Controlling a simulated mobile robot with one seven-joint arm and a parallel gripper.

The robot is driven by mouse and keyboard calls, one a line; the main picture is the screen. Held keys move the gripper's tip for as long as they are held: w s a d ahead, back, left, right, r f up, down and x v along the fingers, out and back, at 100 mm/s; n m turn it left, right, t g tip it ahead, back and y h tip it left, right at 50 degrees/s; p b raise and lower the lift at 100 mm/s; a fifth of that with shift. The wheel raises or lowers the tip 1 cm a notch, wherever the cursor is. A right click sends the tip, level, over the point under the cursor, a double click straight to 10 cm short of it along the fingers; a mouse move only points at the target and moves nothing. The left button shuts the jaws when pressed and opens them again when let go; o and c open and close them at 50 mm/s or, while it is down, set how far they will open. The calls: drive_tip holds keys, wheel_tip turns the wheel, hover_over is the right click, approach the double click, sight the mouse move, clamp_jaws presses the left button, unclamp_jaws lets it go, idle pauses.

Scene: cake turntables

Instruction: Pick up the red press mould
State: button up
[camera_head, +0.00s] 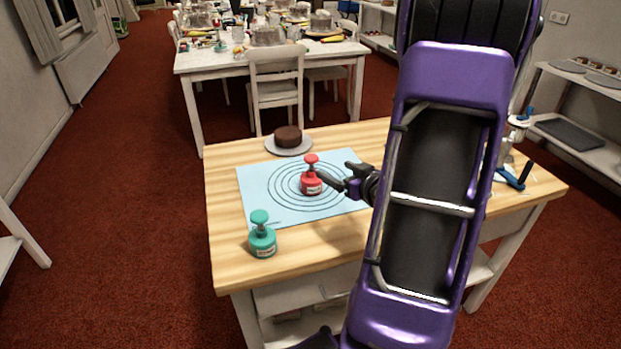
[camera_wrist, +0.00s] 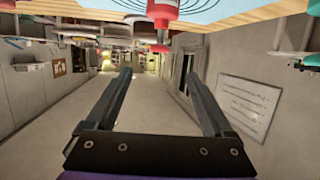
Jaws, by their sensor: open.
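The red press mould (camera_head: 311,179) stands upright on the light blue ringed mat (camera_head: 258,207), with a round knob on its stem. My gripper (camera_head: 337,173) is just right of the mould, fingers apart and empty. One finger reaches close to the mould in the head view; I cannot tell whether it touches. In the wrist view, which is upside down, the mould (camera_wrist: 164,10) hangs at the top centre, partly cut off. It lies outside the gap of my open gripper (camera_wrist: 157,74).
A teal press mould (camera_head: 263,238) stands at the mat's front left corner. A brown cake (camera_head: 288,136) sits on a plate (camera_head: 289,150) behind the mat. Blue-handled items (camera_head: 513,178) are at the wooden table's (camera_head: 228,255) right end. The table's front middle is clear.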

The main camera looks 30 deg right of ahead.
sight(306, 156)
drive_tip(key=b+x, duration=0.1)
drive_tip(key=x, duration=1.6)
drive_tip(key=shift+f+b, duration=0.15)
drive_tip(key=shift+b, duration=0.15)
drive_tip(key=shift+s, duration=0.1)
clamp_jaws()
